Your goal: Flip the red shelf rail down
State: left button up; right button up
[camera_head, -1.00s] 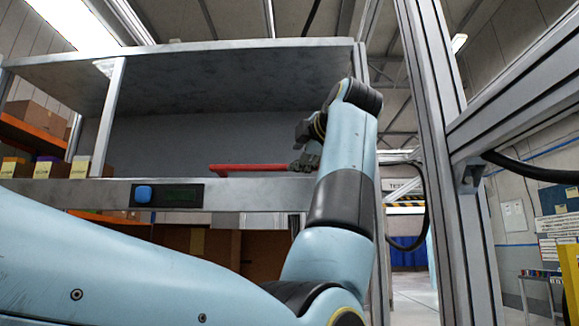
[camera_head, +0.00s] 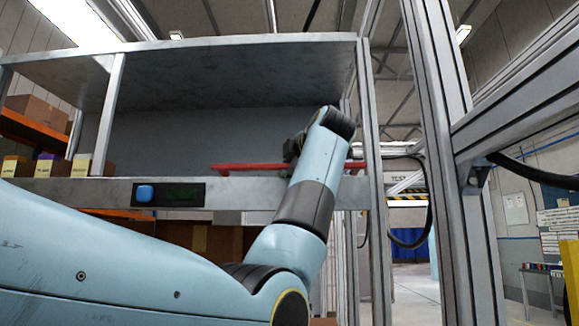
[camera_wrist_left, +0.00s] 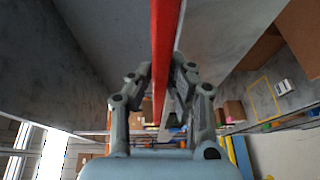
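The red shelf rail (camera_head: 240,167) lies level along the front edge of the grey shelf (camera_head: 90,189), and its right part is hidden behind my left arm. In the left wrist view the rail (camera_wrist_left: 164,35) runs lengthwise between the fingers. My left gripper (camera_head: 292,150) is at the rail, mostly covered by my own wrist in the head view. In the wrist view the left gripper (camera_wrist_left: 162,72) has one fingertip close against each side of the rail and looks shut on it. My right gripper is in neither view.
A panel with a blue button (camera_head: 145,193) sits on the shelf front, left of the rail. A metal upright (camera_head: 373,180) stands right of my left wrist. Small yellow-fronted boxes (camera_head: 80,165) stand at the left. The shelf space above the rail is empty.

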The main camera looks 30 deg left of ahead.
pick_arm(q)
grip_shut()
jog(key=shift+f+t+y+b, duration=0.4)
jog(key=shift+f+y+b, duration=0.1)
jog(key=shift+b, duration=0.2)
jog(key=shift+r, duration=0.1)
jog(key=o, duration=0.6)
grip_release()
jog(key=shift+s+d, duration=0.1)
jog(key=v, duration=1.1)
jog(key=shift+s+d, duration=0.2)
jog(key=shift+d, duration=0.15)
